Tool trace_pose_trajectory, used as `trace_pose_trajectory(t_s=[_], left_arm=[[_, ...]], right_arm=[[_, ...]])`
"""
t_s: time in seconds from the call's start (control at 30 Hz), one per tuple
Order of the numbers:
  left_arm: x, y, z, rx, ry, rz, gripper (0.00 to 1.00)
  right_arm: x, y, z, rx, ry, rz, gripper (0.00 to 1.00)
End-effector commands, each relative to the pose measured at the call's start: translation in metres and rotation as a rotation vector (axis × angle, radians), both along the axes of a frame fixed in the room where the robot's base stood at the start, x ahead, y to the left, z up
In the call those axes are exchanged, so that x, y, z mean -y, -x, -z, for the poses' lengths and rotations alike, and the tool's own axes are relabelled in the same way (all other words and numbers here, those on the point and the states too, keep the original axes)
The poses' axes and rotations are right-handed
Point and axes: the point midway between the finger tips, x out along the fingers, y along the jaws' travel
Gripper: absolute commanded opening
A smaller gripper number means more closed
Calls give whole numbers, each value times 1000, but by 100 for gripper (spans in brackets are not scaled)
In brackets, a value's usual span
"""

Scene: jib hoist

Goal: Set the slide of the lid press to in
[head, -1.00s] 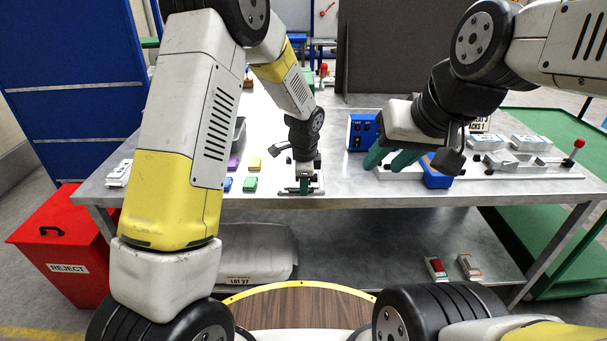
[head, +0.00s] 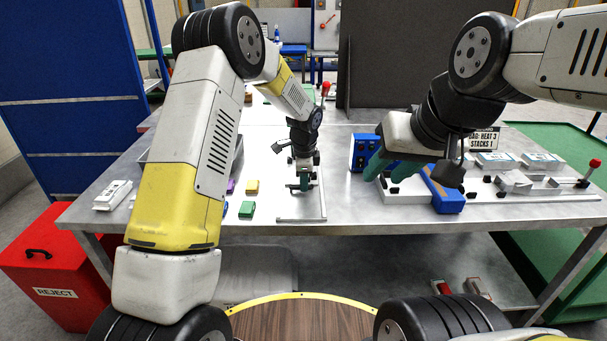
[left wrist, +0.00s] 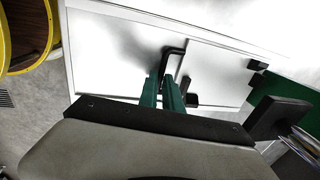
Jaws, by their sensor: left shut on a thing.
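The lid press shows in the head view as a pale flat base plate (head: 302,212) on the table, with a red-knobbed lever (head: 325,89) standing behind it. My left gripper (head: 303,184) is over the plate, well back from its front edge. In the left wrist view, its green fingers (left wrist: 161,92) are shut on a black bent handle (left wrist: 174,51), which I take to be the slide's handle. The rest of the slide is mostly hidden by my gripper. My right gripper (head: 388,168) is open and empty above the fixture at the right.
A blue control box (head: 364,152), a blue block (head: 446,201) and a white rail fixture with a red-knobbed lever (head: 590,172) are at right. Small yellow (head: 252,186) and green blocks (head: 247,209) lie left of the press. A red reject bin (head: 55,265) stands at left.

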Motion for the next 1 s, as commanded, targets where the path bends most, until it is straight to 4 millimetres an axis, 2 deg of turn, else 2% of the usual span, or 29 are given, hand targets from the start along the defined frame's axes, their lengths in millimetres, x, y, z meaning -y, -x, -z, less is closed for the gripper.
trace_pose_trajectory(t_s=[0.03, 0.17, 0.2, 0.3, 0.67, 1.0], left_arm=[[-1, -6, -2, 15, 2, -1, 0], [-1, -6, -2, 17, 3, -1, 0], [-1, -7, -2, 18, 3, -1, 13], [-1, -6, -2, 17, 2, -2, 31], [0, -3, -6, 12, 2, -1, 31], [-1, 6, -59, 14, 3, -1, 31]], right_arm=[[0, 0, 0, 0, 0, 0, 36], [0, 0, 0, 0, 0, 0, 36], [0, 0, 0, 0, 0, 0, 36], [0, 0, 0, 0, 0, 0, 36], [0, 0, 0, 0, 0, 0, 36], [0, 0, 0, 0, 0, 0, 36]])
